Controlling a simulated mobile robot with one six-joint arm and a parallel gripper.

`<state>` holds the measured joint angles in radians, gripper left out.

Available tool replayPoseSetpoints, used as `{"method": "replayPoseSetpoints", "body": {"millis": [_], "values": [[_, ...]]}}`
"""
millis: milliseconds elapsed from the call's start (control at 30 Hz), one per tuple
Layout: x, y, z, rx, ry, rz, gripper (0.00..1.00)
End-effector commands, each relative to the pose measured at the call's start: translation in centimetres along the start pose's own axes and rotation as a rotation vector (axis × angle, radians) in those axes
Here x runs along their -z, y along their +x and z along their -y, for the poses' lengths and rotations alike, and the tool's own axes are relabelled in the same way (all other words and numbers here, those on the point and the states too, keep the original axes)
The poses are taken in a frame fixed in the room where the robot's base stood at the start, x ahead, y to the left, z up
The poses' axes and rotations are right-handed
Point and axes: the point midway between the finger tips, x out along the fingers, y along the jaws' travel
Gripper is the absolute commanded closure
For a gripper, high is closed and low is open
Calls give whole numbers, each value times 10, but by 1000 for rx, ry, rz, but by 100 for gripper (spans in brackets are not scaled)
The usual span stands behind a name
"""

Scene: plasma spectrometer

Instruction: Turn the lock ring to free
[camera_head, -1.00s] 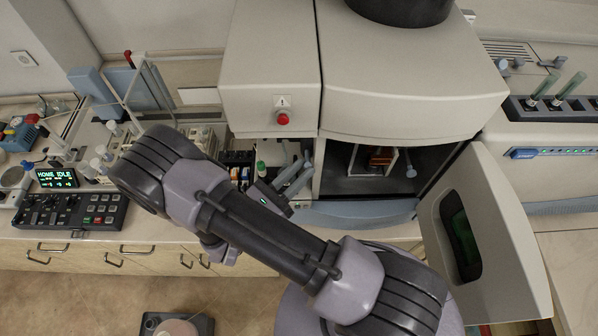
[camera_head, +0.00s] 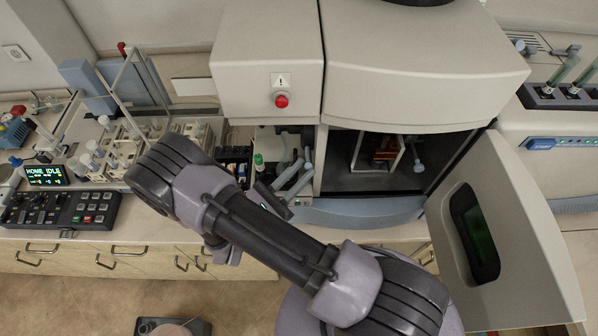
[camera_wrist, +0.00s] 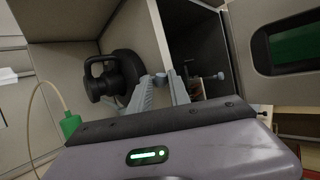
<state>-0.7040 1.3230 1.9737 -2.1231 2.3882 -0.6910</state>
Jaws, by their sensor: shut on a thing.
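In the wrist view, a dark round fitting with a thick ring and a squarish handle (camera_wrist: 103,80) sits in a recess of the beige housing; I take its ring (camera_wrist: 127,66) to be the lock ring. My gripper (camera_wrist: 160,88) has its two grey fingers just right of the fitting, around a small grey knob (camera_wrist: 160,77) at its right edge. Whether the knob belongs to the ring I cannot tell. In the head view my gripper (camera_head: 294,172) is at the left of the open chamber (camera_head: 345,178); the ring is not visible there.
The chamber door (camera_head: 520,230) stands open at the right. An orange part (camera_head: 385,150) on a pale frame is inside the chamber. A green-capped item (camera_head: 258,160) and dark racks stand left of my gripper. A red button (camera_head: 281,101) is above.

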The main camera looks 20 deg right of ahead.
Motion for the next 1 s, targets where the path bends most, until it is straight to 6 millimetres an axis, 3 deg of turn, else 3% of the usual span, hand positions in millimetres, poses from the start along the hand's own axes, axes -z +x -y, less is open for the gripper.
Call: {"method": "replayPoseSetpoints", "body": {"millis": [33,67,167,667,767,1000], "values": [[-1,1,1,3,1,2,100],[-1,1,1,3,2,2,73],[-1,1,0,3,1,1,56],[0,-4,0,0,1,0,56],[1,-20,-1,-2,3,0,56],[3,-84,-1,-4,5,-1,56]]}}
